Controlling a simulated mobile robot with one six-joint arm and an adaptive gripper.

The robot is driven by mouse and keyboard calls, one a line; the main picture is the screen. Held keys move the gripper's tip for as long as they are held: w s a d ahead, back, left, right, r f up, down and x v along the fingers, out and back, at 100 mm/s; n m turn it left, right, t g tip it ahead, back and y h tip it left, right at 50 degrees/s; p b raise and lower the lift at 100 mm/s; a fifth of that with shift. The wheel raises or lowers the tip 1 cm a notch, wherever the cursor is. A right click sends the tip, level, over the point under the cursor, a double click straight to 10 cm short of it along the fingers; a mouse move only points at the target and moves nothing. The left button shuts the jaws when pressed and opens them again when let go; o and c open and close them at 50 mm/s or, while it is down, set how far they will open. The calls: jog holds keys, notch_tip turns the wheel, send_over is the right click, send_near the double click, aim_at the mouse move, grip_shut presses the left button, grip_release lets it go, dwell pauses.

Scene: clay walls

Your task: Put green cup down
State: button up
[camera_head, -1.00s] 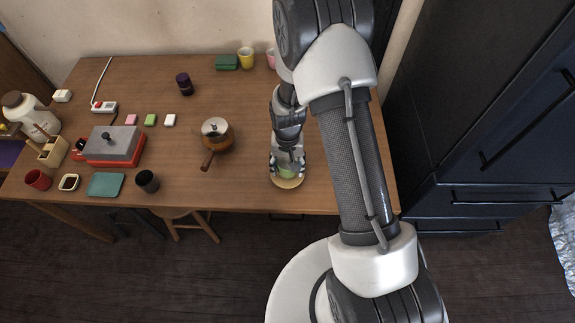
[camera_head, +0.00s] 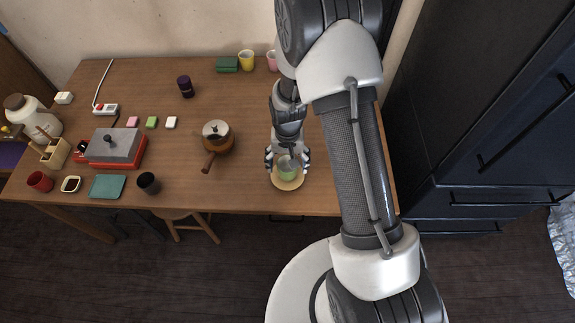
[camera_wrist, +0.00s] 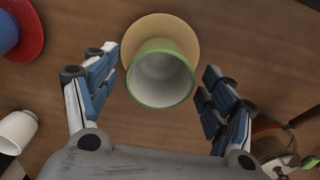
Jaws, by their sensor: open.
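The green cup (camera_head: 287,168) stands on a round tan coaster (camera_head: 287,183) near the front edge of the table. In the wrist view the cup (camera_wrist: 160,76) shows its green rim and pale, empty inside, with the coaster (camera_wrist: 180,27) behind it. The cup covers part of the coaster. My gripper (camera_head: 287,160) is open around the cup. In the wrist view my gripper's fingers (camera_wrist: 160,95) are spread on both sides of the cup, with a gap on each side.
A brown pot with a wooden handle (camera_head: 218,142) stands to the left on the wooden table (camera_head: 250,110). A dark cup (camera_head: 148,183) is near the front edge. A yellow cup (camera_head: 246,60) is at the back. The table between pot and coaster is clear.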

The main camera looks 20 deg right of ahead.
notch_tip(320, 180, up, 21)
jog(key=s+t+p, duration=0.1)
jog(key=s+p, duration=0.1)
jog(key=p, duration=0.1)
jog(key=s+r+n+t, duration=0.3)
jog(key=s+r, duration=1.3)
jog(key=s, duration=0.3)
jog(key=shift+s+r+n+t, duration=0.2)
jog(key=shift+r+n+t, duration=0.05)
jog(key=shift+n+t, duration=0.05)
